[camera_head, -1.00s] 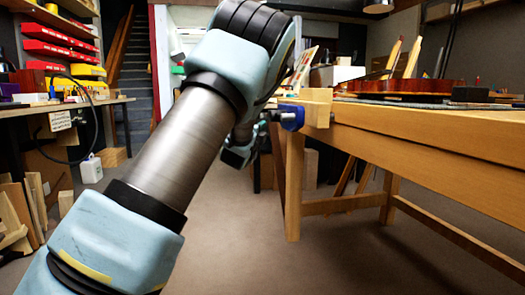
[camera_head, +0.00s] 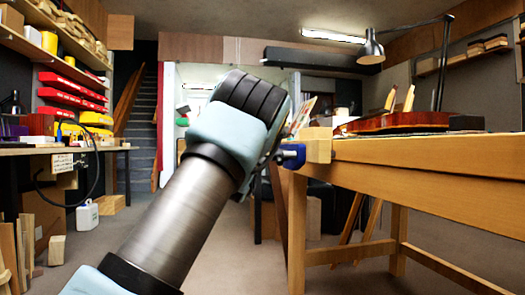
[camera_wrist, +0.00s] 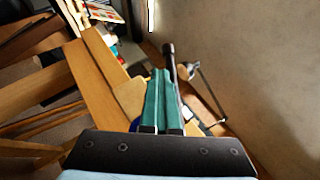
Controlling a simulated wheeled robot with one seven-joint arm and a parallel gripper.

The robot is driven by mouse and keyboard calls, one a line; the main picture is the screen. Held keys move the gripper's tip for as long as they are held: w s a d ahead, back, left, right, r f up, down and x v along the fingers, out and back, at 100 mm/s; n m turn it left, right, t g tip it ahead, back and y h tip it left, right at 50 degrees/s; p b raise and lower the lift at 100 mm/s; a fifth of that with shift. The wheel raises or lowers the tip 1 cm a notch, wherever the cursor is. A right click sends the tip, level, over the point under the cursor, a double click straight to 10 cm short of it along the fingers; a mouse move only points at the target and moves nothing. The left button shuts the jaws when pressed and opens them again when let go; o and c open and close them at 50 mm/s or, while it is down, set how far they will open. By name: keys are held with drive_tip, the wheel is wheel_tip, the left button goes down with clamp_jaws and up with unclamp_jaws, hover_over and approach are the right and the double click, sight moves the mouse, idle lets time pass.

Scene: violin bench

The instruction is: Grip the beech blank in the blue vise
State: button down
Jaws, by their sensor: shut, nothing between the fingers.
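The blue vise (camera_head: 293,156) is mounted at the left end of the wooden bench. A pale wooden block (camera_head: 318,145), which looks like the beech blank, stands upright at the vise and rises above the bench top. I cannot tell whether the jaws clamp it. In the wrist view a pale wooden block (camera_wrist: 130,97) lies left of my gripper (camera_wrist: 159,74). Its teal fingers are shut and empty. A dark-capped bar (camera_wrist: 170,58), perhaps the vise handle, runs close along their right side; contact is unclear. In the head view my arm hides the gripper.
The bench (camera_head: 430,160) fills the right side, with a violin body (camera_head: 392,122) on top. A side table (camera_head: 60,149) and shelves stand left. Open floor lies beneath the bench.

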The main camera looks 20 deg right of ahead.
drive_tip(key=shift+s+r, duration=0.15)
drive_tip(key=shift+r, duration=0.2)
drive_tip(key=shift+f, duration=0.1)
idle(0.3)
